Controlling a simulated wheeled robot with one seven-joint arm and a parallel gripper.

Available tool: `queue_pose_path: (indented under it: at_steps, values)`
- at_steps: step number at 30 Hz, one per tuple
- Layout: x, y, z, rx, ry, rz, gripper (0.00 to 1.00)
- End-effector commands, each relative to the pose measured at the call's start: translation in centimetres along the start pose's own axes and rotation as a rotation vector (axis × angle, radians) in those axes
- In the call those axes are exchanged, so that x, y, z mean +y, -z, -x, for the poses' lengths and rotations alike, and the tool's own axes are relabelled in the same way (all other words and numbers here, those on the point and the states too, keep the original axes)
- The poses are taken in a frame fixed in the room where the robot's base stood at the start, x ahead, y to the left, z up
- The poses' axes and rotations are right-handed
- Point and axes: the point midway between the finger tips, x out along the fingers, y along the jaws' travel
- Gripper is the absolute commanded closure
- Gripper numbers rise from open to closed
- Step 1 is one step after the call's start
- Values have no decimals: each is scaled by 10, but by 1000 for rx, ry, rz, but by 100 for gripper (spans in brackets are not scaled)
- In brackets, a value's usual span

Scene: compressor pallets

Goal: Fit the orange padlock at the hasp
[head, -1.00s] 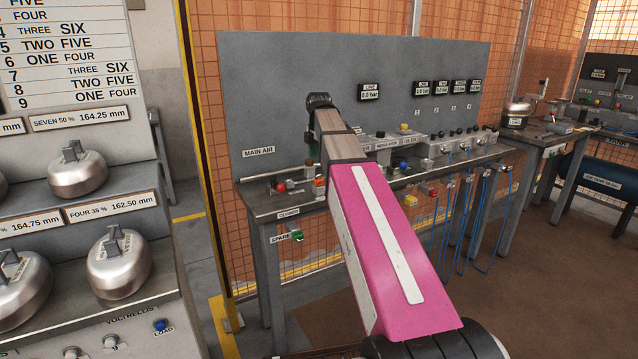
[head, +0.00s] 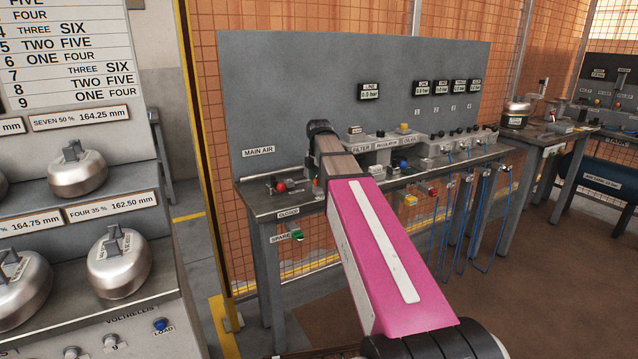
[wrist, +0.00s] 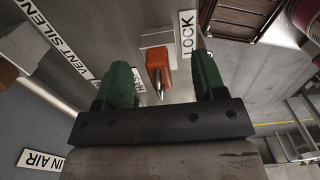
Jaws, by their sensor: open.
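The orange padlock (wrist: 157,62) shows in the wrist view between the tips of my gripper (wrist: 163,68), with its metal shackle toward the palm. My gripper's green fingers stand open, one on each side of it, with gaps. I cannot tell whether the fingers reach down to its height. A pale block (wrist: 157,38) is right beside the padlock, near a LOCK label (wrist: 187,35). In the head view my arm hides the gripper and most of that spot on the bench. I cannot make out the hasp clearly in either view.
The bench (head: 262,208) carries a red knob (head: 281,187) at left and a filter and regulator row (head: 385,155). A grey panel (head: 290,90) stands behind. A green item (head: 297,236) hangs by the SPARE label. Blue hoses (head: 487,220) hang at right.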

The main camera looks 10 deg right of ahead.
Motion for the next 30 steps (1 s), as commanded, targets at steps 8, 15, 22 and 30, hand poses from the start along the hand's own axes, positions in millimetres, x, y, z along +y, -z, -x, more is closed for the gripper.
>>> queue_pose_path:
  at_steps: [8,15,22,30]
  values:
    - [0,0,-1,0,0,0,36]
    - [0,0,-1,0,0,0,36]
    - [0,0,-1,0,0,0,36]
    - [0,0,-1,0,0,0,39]
